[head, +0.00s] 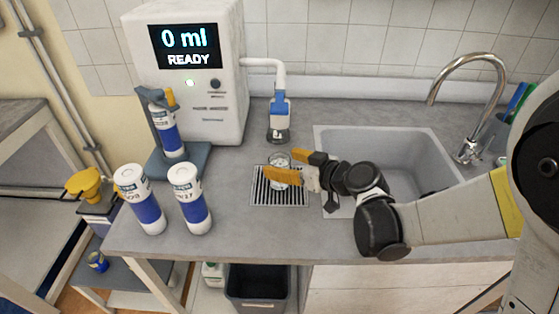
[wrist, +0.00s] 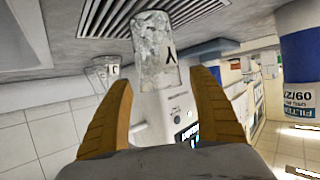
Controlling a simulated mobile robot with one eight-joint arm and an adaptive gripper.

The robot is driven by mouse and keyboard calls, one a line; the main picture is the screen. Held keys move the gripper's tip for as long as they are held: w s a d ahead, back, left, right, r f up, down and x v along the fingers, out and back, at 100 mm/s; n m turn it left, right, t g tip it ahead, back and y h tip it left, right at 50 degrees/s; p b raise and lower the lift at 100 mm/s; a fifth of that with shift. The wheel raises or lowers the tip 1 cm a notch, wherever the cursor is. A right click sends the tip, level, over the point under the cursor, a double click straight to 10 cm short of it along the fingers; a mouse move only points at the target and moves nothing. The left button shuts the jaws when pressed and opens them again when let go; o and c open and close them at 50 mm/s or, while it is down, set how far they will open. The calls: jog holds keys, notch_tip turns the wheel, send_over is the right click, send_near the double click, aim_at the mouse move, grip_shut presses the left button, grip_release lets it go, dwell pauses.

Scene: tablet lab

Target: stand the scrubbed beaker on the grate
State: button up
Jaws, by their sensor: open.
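The beaker (head: 280,160) is clear glass with a white patch and a dark mark. It stands upright on the dark slatted grate (head: 259,198), left of the sink. The wrist view is upside down and shows the beaker (wrist: 153,45) with its base against the grate (wrist: 95,20). My gripper (head: 281,165) has orange fingers, spread on either side of the beaker. In the wrist view my gripper (wrist: 163,78) is open, with a gap between each fingertip and the glass. The fingers hide part of the beaker in the head view.
A white dispenser (head: 195,110) reads "0 ml READY". Its blue nozzle (head: 280,107) hangs behind the grate, above a small glass vessel (head: 278,136). The sink (head: 405,150) and tap (head: 470,60) are on the right. Two blue-and-white cartridges (head: 190,200) stand at the left front.

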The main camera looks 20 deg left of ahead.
jog(key=s+d+r+m+h+p, duration=0.1)
jog(key=s+d+r+m+h, duration=0.1)
jog(key=s+d, duration=0.4)
jog(key=s+d+r+m+h, duration=0.3)
jog(key=s+d+m+h, duration=0.2)
jog(key=d, duration=1.1)
jog(key=s+d+r+m+h+p, duration=0.1)
jog(key=s+d+m+h, duration=0.3)
jog(key=s+d, duration=0.4)
jog(key=d+r, duration=0.1)
jog(key=d, duration=0.2)
jog(key=shift+s+d+r+m+p, duration=0.2)
jog(key=shift+d+r+m+p, duration=0.1)
jog(key=shift+r+m, duration=0.1)
